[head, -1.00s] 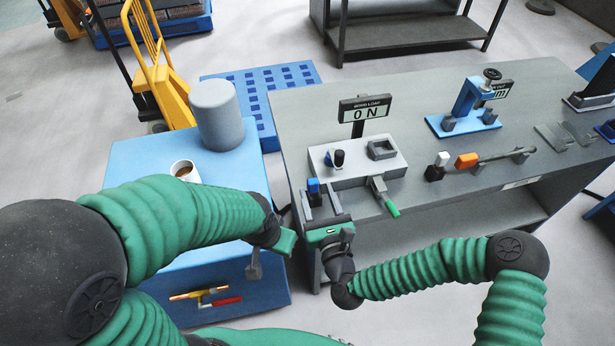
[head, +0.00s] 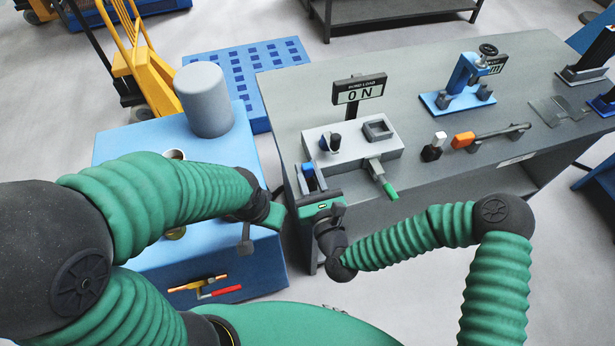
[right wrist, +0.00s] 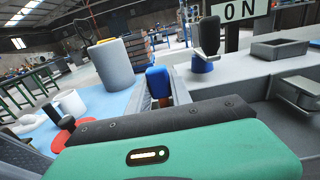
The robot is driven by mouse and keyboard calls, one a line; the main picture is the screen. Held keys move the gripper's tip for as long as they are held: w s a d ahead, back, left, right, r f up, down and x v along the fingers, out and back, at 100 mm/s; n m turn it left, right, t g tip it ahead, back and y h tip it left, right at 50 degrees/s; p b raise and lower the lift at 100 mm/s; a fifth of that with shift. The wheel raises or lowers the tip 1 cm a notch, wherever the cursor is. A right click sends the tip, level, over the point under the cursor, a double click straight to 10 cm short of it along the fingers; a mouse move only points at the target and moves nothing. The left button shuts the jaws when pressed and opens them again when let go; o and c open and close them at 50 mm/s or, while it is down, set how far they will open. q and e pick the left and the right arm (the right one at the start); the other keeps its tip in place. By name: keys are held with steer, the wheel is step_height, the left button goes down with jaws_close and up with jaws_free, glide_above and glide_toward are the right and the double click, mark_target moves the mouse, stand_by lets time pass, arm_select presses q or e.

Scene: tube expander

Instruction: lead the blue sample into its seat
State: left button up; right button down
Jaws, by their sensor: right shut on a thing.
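The blue sample (head: 309,172) stands at the left end of the grey tester (head: 350,158) on the bench. My right gripper (head: 309,182) is shut on it, with its grey fingers on either side. In the right wrist view the sample's blue top (right wrist: 158,80) rises just beyond my gripper's dark edge, with a copper-coloured part below it. Its lower end is hidden there, and I cannot tell which seat it is in or over. My left gripper (head: 262,225) hangs beside the blue cabinet; its jaw opening is not clear.
The tester carries a black lever on a blue base (head: 331,141), a square grey block (head: 379,129) and a green-handled slide (head: 382,178). Its display (head: 359,90) reads 0 N. Right of it are a black-and-white block (head: 434,146) and an orange-ended tool (head: 490,136).

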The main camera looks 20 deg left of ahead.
steer(key=shift+d+r, duration=0.15)
steer(key=shift+d, duration=0.15)
steer(key=shift+a+r+p, duration=0.2)
steer(key=shift+r+p, duration=0.15)
steer(key=shift+p, duration=0.05)
steer(key=shift+d+r, duration=0.1)
steer(key=shift+r, duration=0.1)
steer(key=shift+r+p, duration=3.65)
steer(key=shift+r, duration=0.75)
step_height(320, 180, up, 5)
steer(key=p, duration=0.4)
steer(key=w+d+b, duration=0.3)
steer(key=w+d, duration=0.4)
steer(key=w, duration=0.3)
steer(key=w+d+b, duration=0.4)
steer(key=w+d, duration=0.3)
steer(key=w, duration=0.3)
